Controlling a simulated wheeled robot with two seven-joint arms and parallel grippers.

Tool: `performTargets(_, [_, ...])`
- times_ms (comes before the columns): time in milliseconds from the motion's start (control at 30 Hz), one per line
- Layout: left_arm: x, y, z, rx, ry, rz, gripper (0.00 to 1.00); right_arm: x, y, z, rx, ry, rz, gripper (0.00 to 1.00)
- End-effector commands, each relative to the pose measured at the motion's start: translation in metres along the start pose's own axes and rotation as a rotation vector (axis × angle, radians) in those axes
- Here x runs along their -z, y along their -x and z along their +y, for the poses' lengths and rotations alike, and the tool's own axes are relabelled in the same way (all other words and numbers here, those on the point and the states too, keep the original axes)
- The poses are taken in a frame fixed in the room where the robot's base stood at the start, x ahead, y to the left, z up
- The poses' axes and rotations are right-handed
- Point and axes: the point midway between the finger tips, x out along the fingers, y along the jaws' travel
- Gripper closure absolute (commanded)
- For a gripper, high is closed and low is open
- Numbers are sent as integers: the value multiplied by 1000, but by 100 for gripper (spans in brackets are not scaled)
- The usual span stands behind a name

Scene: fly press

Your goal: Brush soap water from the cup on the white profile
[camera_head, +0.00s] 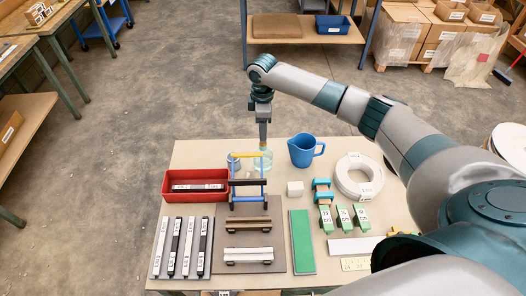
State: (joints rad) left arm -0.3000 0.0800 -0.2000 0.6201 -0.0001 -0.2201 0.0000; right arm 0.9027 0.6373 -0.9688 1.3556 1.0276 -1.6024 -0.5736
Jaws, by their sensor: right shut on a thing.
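My right gripper (264,112) hangs down over the back of the table and is shut on a thin upright tool, which looks like the brush (264,142). The tool's lower end is at the clear greenish cup (264,163); I cannot tell how deep it reaches inside. A white profile (248,255) lies across supports on a dark plate, in front of a brown profile (248,225). My left gripper is out of view.
A red bin (181,197), green strip (302,243) and white coil (346,186) crowd the table.

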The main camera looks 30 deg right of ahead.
Motion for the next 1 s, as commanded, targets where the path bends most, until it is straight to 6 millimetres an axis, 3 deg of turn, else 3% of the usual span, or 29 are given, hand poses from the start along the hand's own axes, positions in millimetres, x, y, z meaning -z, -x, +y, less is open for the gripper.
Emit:
performTargets(533, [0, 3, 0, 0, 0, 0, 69, 0, 3, 0, 0, 0, 0, 100])
performTargets(833, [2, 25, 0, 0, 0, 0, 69, 0, 26, 0, 0, 0, 0, 100])
performTargets(1000, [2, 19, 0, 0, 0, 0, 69, 0, 35, 0, -1, 0, 1, 100])
